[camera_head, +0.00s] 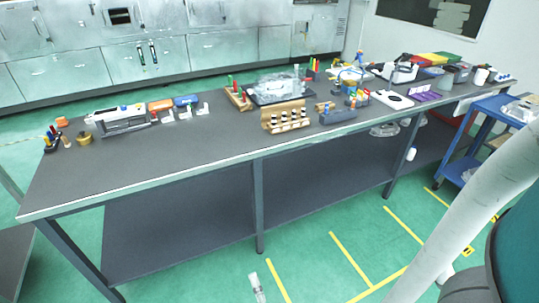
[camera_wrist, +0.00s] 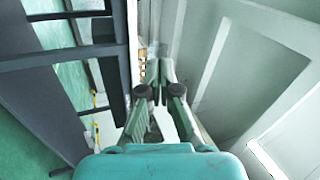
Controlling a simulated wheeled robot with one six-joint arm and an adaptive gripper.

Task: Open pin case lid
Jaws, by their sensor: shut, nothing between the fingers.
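My gripper (camera_wrist: 159,78) shows in the wrist view with its two green fingers together and nothing between them. It is away from the bench top, and no case is near its fingertips. In the head view the gripper is not seen. I cannot tell for sure which thing is the pin case. A small blue-grey box (camera_head: 338,116) stands near the front edge of the bench, right of the middle. A purple item (camera_head: 424,96) lies farther right. Both are too small to tell whether they have a lid.
The long grey bench (camera_head: 160,165) has a bare left front. A wooden rack (camera_head: 286,124) of small bottles stands mid-bench, with a clear-covered dark tray (camera_head: 265,99) behind. A blue cart (camera_head: 490,135) stands at the right end. Green floor is open in front.

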